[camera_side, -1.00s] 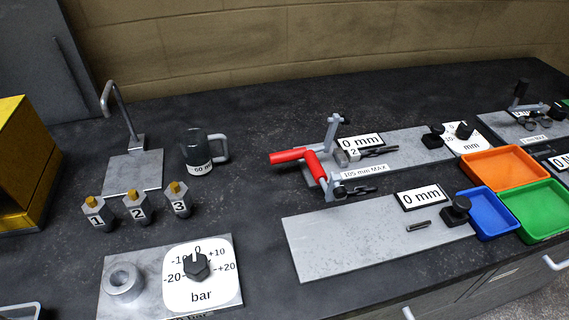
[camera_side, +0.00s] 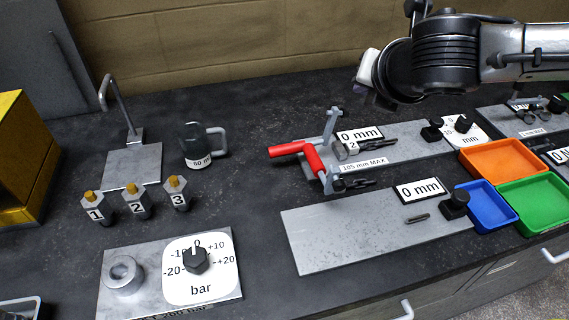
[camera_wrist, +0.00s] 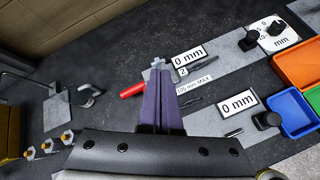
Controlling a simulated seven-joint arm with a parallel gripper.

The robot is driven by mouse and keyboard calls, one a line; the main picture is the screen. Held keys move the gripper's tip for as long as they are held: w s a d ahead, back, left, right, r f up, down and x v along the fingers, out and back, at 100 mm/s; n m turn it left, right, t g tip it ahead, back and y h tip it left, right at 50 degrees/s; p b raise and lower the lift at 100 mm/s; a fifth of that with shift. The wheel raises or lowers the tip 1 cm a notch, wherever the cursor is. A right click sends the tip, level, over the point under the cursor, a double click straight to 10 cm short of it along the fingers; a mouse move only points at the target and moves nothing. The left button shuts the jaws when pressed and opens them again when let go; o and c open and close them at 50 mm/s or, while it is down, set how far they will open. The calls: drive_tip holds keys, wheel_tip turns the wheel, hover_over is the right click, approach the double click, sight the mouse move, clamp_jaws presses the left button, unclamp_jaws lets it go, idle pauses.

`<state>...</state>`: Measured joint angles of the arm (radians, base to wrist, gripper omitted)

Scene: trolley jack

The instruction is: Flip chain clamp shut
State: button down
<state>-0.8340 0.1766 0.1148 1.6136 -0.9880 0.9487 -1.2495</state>
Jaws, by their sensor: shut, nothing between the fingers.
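The clamp with red handles (camera_side: 312,154) stands at the left end of the rear grey plate, with grey arms standing up from it. No part in view is labelled as the chain clamp. In the wrist view the red handle (camera_wrist: 132,90) shows just left of my fingers, which hide part of the clamp. My gripper (camera_wrist: 160,72) has its two purple fingers together, with nothing between them. In the side view my gripper is above and behind the plate, right of the clamp and apart from it; its fingertips are hard to make out there.
Orange (camera_side: 503,158), blue (camera_side: 490,208) and green (camera_side: 537,204) trays stand at the right. A front plate (camera_side: 350,242) carries a 0 mm label. A dark mug (camera_side: 194,148), numbered posts (camera_side: 136,203) and a bar dial (camera_side: 199,262) are at left.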

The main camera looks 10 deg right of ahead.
drive_tip(key=a+f+n+t+y, duration=0.1)
drive_tip(key=a+f+n, duration=0.1)
drive_tip(key=a+n, duration=0.3)
drive_tip(key=a+f+n+t+y, duration=0.1)
drive_tip(key=a+f+n, duration=0.1)
drive_tip(key=a, duration=0.6)
drive_tip(key=f, duration=1.3)
drive_tip(key=shift+d+f, duration=0.3)
drive_tip(key=shift+d, duration=0.1)
drive_tip(key=x, duration=1)
drive_tip(key=shift+s+d+f, duration=0.1)
drive_tip(key=shift+r+m, duration=0.3)
drive_tip(key=shift+r, duration=0.15)
